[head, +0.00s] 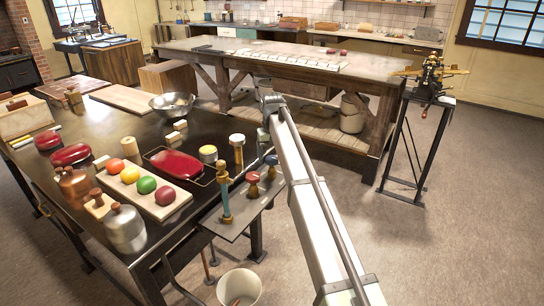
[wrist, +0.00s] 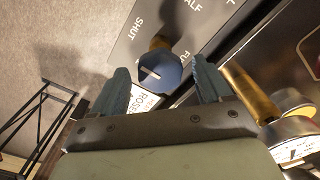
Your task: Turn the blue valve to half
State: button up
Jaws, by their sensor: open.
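In the wrist view the blue valve (wrist: 160,72) is a round blue knob with a pale line across its face and a brass-coloured stem. It stands at a grey plate (wrist: 160,30) lettered SHUT, HALF and FU, the last word partly hidden. The pale line slants from upper left to lower right; which word it marks I cannot tell. My gripper (wrist: 161,80) is open, its two blue-grey fingers on either side of the knob with gaps showing. Contact is not visible. In the head view my arm hides much of the gripper's area.
A brass cylinder (wrist: 252,92) and round metal parts are close right of my gripper in the wrist view. In the head view the dark table (head: 110,225) holds a red tray (head: 176,165), coloured balls and metal pots. A white bucket (head: 239,287) stands below.

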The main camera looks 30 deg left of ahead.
jog(key=c, duration=1)
jog(key=shift+n, duration=0.3)
jog(key=n, duration=0.3)
jog(key=shift+n, duration=0.3)
jog(key=n, duration=0.9)
jog(key=shift+n, duration=2.3)
